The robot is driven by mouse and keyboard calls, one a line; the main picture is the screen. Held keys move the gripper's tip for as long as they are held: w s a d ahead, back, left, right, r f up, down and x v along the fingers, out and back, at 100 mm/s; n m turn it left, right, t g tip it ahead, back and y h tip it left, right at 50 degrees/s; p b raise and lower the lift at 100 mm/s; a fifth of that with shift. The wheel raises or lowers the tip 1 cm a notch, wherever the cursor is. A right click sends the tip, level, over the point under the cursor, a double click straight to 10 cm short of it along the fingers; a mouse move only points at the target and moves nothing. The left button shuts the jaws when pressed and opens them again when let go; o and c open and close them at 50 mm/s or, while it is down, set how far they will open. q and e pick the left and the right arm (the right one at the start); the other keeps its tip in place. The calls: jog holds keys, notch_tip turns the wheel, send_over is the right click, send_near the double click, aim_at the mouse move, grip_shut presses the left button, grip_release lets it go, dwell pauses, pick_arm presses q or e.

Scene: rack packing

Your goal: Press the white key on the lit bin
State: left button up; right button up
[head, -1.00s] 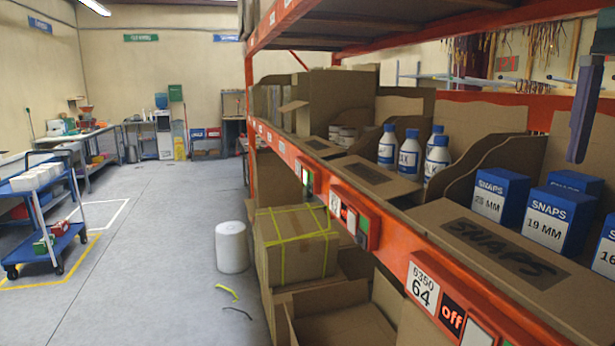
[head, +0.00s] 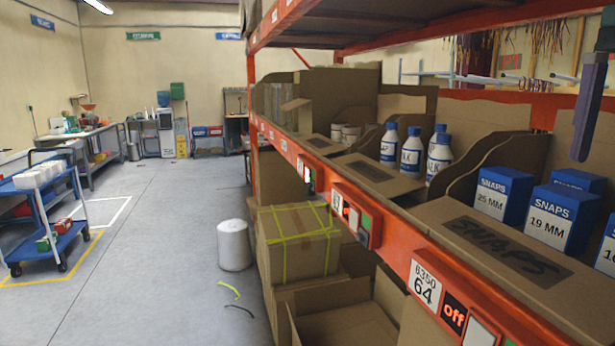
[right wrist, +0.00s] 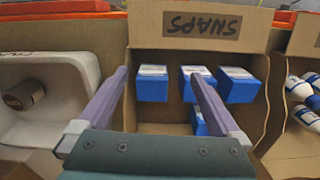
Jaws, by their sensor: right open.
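The shelf front carries several small light modules. The nearest, beside the label B350 64, has a dark display reading "off" in red (head: 453,317) and a pale white key (head: 482,334), partly cut by the bottom edge. A second module (head: 356,216) further along has a red housing and a greenish key; a third (head: 308,176) is smaller, its display unreadable. My right gripper is open and empty in the right wrist view (right wrist: 159,76), above the SNAPS bin (right wrist: 203,27); one finger shows at the head view's upper right. My left gripper is not in view.
Blue SNAPS boxes (head: 548,219) stand in the near cardboard bin, white bottles with blue caps (head: 412,150) in the bin beyond. The orange shelf beam (head: 392,258) runs along the front. Cartons (head: 299,240) stand below.

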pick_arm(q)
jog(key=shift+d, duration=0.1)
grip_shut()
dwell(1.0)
